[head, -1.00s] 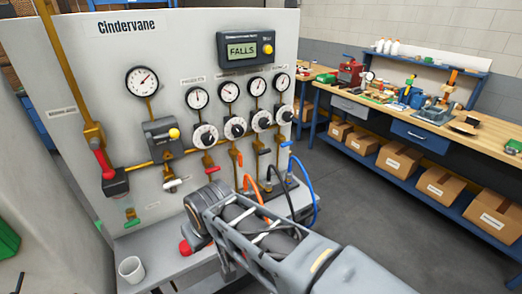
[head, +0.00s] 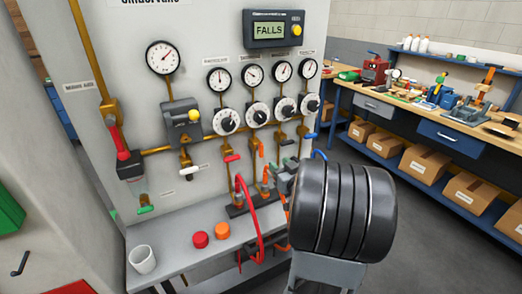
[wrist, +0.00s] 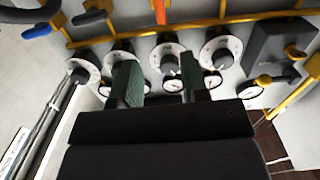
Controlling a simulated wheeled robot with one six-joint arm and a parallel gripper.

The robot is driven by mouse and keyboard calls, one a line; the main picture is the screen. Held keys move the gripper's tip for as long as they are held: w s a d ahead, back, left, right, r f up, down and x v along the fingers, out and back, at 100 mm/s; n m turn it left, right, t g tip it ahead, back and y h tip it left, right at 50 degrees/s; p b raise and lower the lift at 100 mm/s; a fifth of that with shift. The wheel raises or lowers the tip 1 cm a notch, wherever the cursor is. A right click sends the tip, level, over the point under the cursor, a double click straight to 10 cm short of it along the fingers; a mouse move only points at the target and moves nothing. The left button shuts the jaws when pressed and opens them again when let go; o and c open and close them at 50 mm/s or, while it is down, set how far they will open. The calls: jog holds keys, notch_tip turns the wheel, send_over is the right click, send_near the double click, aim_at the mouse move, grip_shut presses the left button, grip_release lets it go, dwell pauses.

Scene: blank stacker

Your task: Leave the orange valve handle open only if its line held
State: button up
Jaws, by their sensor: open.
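The orange valve handle (head: 261,150) is on the panel in the head view, below its dial knob (head: 258,114) and small gauge (head: 252,74). It looks close to upright. In the wrist view the orange handle (wrist: 160,12) is at the top edge, partly cut off. My gripper (wrist: 161,78) is open and empty, its green-padded fingers in front of the dial knobs and apart from the handle. The gauge needle is too small to read surely.
Red (head: 232,158), white (head: 190,170) and blue (head: 310,136) handles are nearby. A red hose (head: 252,215) loops before the panel. A white cup (head: 142,259), a red cap (head: 200,240) and an orange cap (head: 222,231) stand on the ledge. A workbench (head: 440,130) is at right.

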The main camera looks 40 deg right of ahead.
aim_at(262, 147)
jog(key=w, duration=0.4)
jog(key=w+d+p, duration=0.1)
jog(key=w, duration=0.4)
jog(key=w+d+p, duration=0.1)
jog(key=w, duration=0.3)
jog(key=shift+w, duration=0.2)
grip_shut()
